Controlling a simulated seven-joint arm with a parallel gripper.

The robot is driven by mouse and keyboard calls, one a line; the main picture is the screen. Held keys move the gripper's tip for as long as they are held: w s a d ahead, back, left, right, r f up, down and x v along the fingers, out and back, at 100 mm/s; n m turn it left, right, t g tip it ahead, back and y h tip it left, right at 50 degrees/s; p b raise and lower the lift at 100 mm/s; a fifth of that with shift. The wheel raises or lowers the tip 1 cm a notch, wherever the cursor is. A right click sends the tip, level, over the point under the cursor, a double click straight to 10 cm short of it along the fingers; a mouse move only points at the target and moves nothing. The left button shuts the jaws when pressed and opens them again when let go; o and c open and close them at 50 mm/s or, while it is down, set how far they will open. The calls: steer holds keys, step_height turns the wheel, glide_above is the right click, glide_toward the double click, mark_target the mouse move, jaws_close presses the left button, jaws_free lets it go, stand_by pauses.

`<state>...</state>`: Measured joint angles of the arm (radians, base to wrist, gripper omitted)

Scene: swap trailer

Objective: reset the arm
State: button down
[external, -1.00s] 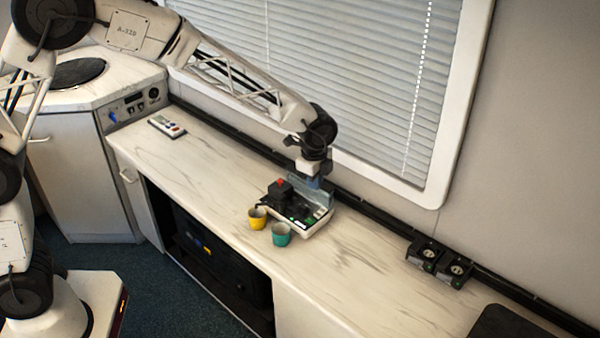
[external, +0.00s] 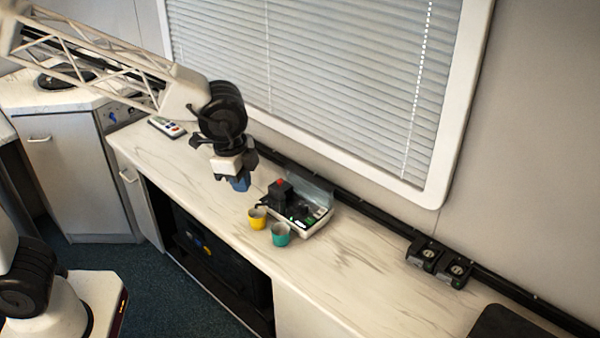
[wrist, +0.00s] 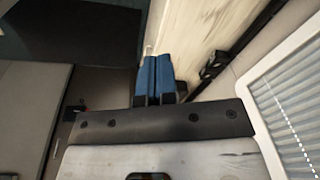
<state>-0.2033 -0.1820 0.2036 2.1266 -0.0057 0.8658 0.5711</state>
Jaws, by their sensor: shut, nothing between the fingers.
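My gripper (external: 238,184) hangs over the counter in the external view, to the left of the tray of small items and clear of the counter top. In the wrist view its two blue fingers (wrist: 155,75) are together with nothing between them.
On the counter (external: 360,270) stand a white tray (external: 318,226) with a black device (external: 280,196), a yellow cup (external: 257,219) and a teal cup (external: 281,235). A remote (external: 167,127) lies behind at left. Black boxes (external: 424,253) sit along the wall at right. The window blind is behind.

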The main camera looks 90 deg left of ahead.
steer(key=s+d+n, duration=0.1)
steer(key=s+d, duration=0.3)
steer(key=s, duration=0.4)
steer(key=s+d+r+n, duration=0.1)
steer(key=s+d, duration=0.3)
steer(key=s, duration=0.5)
steer(key=s+d+r+n+t, duration=0.1)
steer(key=s+d+n, duration=0.1)
steer(key=s, duration=0.7)
steer(key=shift+d, duration=0.9)
steer(key=shift+w+r, duration=0.1)
